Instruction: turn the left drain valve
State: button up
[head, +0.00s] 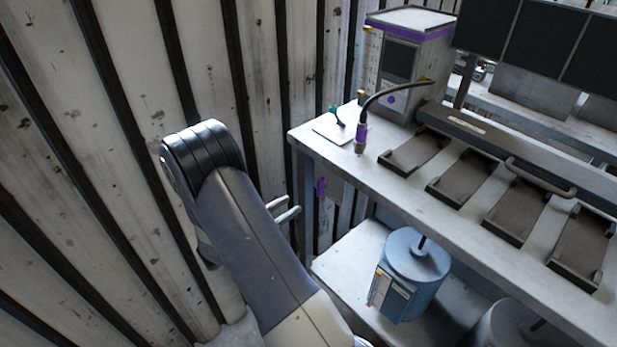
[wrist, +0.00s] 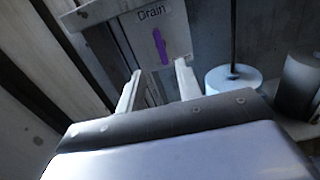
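The drain valve shows as a purple handle (head: 320,187) at the left end of the bench, below the worktop. In the wrist view the purple handle (wrist: 160,46) stands nearly upright on a pale plate marked "Drain" (wrist: 152,13). My gripper (head: 287,212) is left of the handle in the head view. In the wrist view my gripper (wrist: 158,69) has its two pale fingers spread apart with nothing between them. The handle appears just beyond the fingertips, in line with the gap. I see no contact. Only one drain valve shows.
The bench worktop (head: 385,187) overhangs the handle. A blue canister (head: 412,262) stands on the lower shelf (head: 345,255), right of the handle. It also shows in the wrist view (wrist: 232,79). A ribbed wall (head: 120,90) runs close along the left of my arm.

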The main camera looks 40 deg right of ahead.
aim_at(318, 188)
jog(key=d, duration=0.7)
jog(key=w+d, duration=0.1)
jog(key=d, duration=0.2)
jog(key=shift+d, duration=0.4)
jog(key=shift+c, duration=0.4)
grip_shut()
